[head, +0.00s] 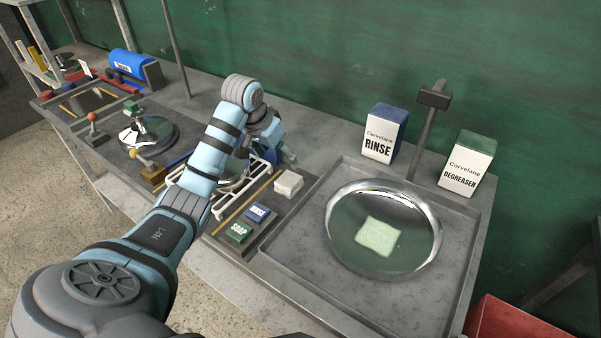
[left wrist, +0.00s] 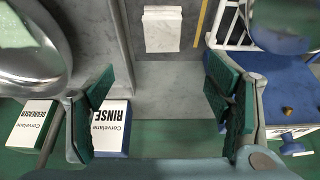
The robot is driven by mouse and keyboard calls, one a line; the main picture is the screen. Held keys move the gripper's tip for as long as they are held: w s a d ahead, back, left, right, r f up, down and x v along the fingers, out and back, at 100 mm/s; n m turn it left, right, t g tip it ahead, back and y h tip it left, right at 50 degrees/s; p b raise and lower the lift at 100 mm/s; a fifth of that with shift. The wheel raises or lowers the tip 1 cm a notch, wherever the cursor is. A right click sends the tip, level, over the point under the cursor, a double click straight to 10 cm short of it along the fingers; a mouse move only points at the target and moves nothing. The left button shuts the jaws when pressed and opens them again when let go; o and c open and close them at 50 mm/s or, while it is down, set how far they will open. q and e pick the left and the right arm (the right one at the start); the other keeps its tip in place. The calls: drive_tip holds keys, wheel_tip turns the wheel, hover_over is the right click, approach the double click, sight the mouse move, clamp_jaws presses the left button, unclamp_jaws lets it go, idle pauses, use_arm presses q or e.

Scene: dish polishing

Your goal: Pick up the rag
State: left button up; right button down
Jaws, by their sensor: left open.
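The rag (head: 288,183) is a small white folded cloth on the grey counter, left of the sink tray. It also shows in the left wrist view (left wrist: 162,30), near the top centre. My left gripper (head: 284,150) is above the counter on the far side of the rag, partly hidden by my own arm. In the left wrist view my left gripper (left wrist: 160,105) has its green-padded fingers wide apart with nothing between them, and the rag lies apart from them. My right gripper is not in view.
A shiny round dish (head: 343,250) holding a pale green square (head: 379,236) stands in the sink tray (head: 462,225). RINSE (head: 378,148) and DEGREASER (head: 463,172) boxes stand behind. SOAP (head: 238,233) and RINSE (head: 258,213) pads lie front-left of the rag. A white rack (head: 229,197) stands left.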

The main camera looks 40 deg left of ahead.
use_arm(q)
drive_tip(key=w+x, duration=0.1)
drive_tip(key=x, duration=0.2)
drive_tip(key=b, duration=0.1)
hover_over(289, 179)
drive_tip(key=s, duration=0.3)
wheel_tip(289, 179, down, 4)
drive_tip(key=shift+w+d+f, duration=0.1)
drive_tip(key=shift+d, duration=0.05)
drive_tip(key=x, duration=0.2)
drive_tip(key=b+x, duration=0.1)
drive_tip(key=x, duration=0.3)
drive_tip(key=shift+w+a+f, duration=0.25)
drive_tip(key=shift+w+f, duration=0.05)
drive_tip(key=shift+w, duration=0.15)
drive_tip(key=shift+s+r, duration=0.1)
drive_tip(key=shift+r, duration=0.05)
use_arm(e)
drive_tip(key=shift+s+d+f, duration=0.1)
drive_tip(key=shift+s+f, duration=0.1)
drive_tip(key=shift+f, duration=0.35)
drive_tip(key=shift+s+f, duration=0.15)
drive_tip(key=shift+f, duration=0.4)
use_arm(q)
drive_tip(key=c, duration=1.2)
